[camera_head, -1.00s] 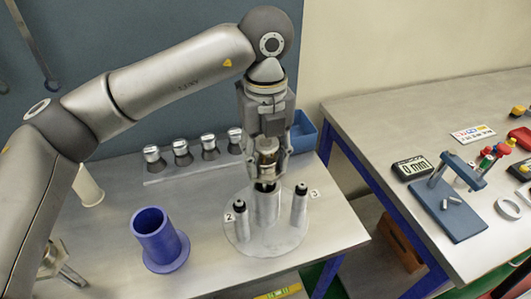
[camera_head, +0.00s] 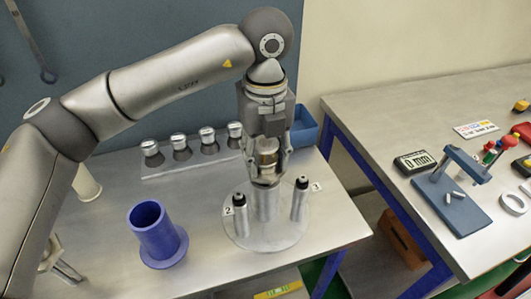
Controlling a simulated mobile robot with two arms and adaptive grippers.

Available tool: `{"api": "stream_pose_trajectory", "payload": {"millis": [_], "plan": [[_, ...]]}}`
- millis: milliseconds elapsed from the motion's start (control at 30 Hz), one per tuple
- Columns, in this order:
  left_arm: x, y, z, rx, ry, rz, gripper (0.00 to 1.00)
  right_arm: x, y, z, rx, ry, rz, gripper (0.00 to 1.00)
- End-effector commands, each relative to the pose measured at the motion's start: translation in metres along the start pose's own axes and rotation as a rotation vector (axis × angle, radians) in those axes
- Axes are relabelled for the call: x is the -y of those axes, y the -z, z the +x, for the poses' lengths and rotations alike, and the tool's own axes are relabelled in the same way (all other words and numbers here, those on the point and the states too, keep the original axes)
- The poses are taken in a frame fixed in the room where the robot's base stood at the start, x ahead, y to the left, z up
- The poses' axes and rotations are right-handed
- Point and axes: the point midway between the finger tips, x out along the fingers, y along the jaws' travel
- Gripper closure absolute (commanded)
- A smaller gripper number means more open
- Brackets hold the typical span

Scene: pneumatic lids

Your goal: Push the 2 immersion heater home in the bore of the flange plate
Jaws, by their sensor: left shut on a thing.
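The round grey flange plate (camera_head: 262,238) lies on the left table. A silver post with a black top (camera_head: 240,214) stands on it at the left, beside a tag marked 2 (camera_head: 228,211). A similar post (camera_head: 299,200) stands at the right beside another tag, too small to read surely. A wider silver post (camera_head: 266,205) stands between them. My left gripper (camera_head: 268,168) points down over this middle post, shut on a silver and brass-coloured cylinder (camera_head: 267,158). The cylinder's lower end meets or nearly meets the post top; the bore is hidden. My right gripper is not in view.
A blue flanged cylinder (camera_head: 156,234) stands left of the plate. Several silver-capped pieces (camera_head: 208,143) stand in a row behind, near a blue bin (camera_head: 304,130). The right table (camera_head: 400,115) holds a gauge display (camera_head: 414,161) and a blue stand (camera_head: 453,206).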

Motion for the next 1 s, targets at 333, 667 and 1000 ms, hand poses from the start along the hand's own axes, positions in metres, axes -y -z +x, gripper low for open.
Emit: {"api": "stream_pose_trajectory", "payload": {"millis": [333, 667, 1000], "plan": [[0.000, 0.000, 0.008, 0.001, 0.001, 0.000, 0.86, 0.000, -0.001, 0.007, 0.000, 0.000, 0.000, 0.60], [0.000, 0.000, 0.015, 0.001, 0.001, 0.000, 0.86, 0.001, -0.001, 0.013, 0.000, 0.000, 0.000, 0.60], [0.000, 0.000, 0.022, 0.001, 0.001, 0.000, 0.86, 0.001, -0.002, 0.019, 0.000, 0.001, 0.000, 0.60]]}}
